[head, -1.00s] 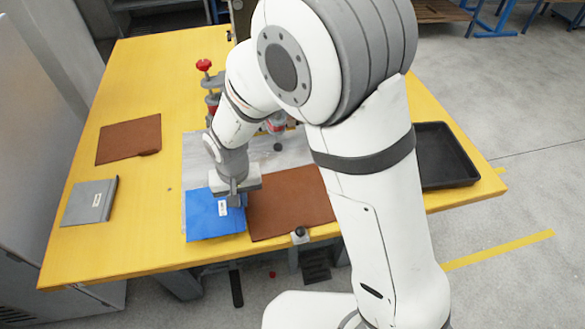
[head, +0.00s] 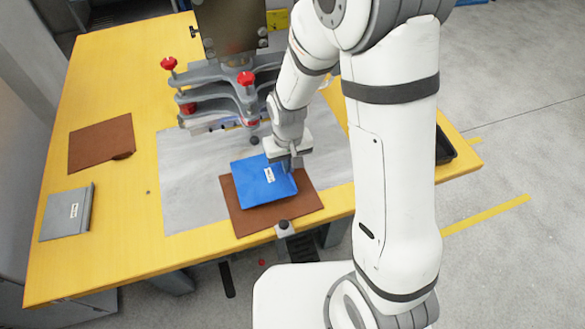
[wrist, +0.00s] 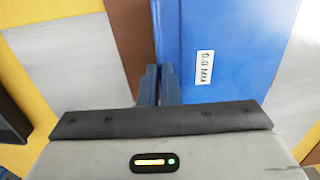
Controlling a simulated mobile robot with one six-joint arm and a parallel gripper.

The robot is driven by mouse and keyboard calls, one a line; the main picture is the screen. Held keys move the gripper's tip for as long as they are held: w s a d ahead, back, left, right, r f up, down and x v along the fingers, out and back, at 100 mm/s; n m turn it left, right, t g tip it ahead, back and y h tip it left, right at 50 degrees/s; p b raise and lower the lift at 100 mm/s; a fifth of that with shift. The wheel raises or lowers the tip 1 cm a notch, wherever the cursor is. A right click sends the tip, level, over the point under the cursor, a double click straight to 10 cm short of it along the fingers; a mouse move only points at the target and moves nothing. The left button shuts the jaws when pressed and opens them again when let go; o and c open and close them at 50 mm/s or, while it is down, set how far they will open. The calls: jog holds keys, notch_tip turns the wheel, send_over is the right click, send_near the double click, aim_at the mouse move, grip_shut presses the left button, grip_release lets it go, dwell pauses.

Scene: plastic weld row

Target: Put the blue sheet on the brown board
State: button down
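The blue sheet (head: 260,182) has a small white label and lies over the brown board (head: 300,205) in the head view, turned slightly. The board shows on its left, front and right sides. I cannot tell whether the sheet touches the board or hangs just above it.
A grey plate (head: 190,195) lies under the board on the yellow table (head: 125,225). A clamp device with red knobs (head: 215,90) stands behind. Another brown sheet (head: 100,145) and a grey labelled sheet (head: 66,213) lie at left. A black tray (head: 445,147) is partly hidden behind my arm.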

jog(key=shift+w+d+f, duration=0.1)
jog(key=shift+d+f, duration=0.05)
jog(key=shift+d, duration=0.3)
jog(key=shift+f, duration=1.75)
jog(key=c, duration=1.6)
grip_release()
jog(key=shift+c, duration=0.2)
notch_tip(320, 180, up, 12)
jog(key=s+d+r+m+t, duration=0.2)
jog(key=s+d+r+m, duration=0.1)
jog(key=s+d+r, duration=0.9)
jog(key=shift+s+d+r+t+p, duration=0.2)
jog(key=shift+d+r+t+p, duration=0.15)
jog(key=shift+r, duration=0.35)
